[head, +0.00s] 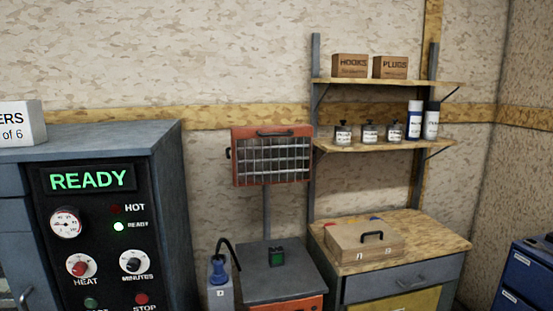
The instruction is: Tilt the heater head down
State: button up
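My gripper is not in view, so nothing shows touching the heater.
A tall grey machine (94,237) with a READY display fills the left. A bench with a wooden case (362,242) is to the right, under two shelves. Blue drawers (524,275) stand far right.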

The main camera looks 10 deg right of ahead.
aim_at(267, 154)
jog(key=k, duration=0.65)
jog(key=z, duration=0.25)
jog(key=i, duration=1.75)
jog(key=u, duration=0.25)
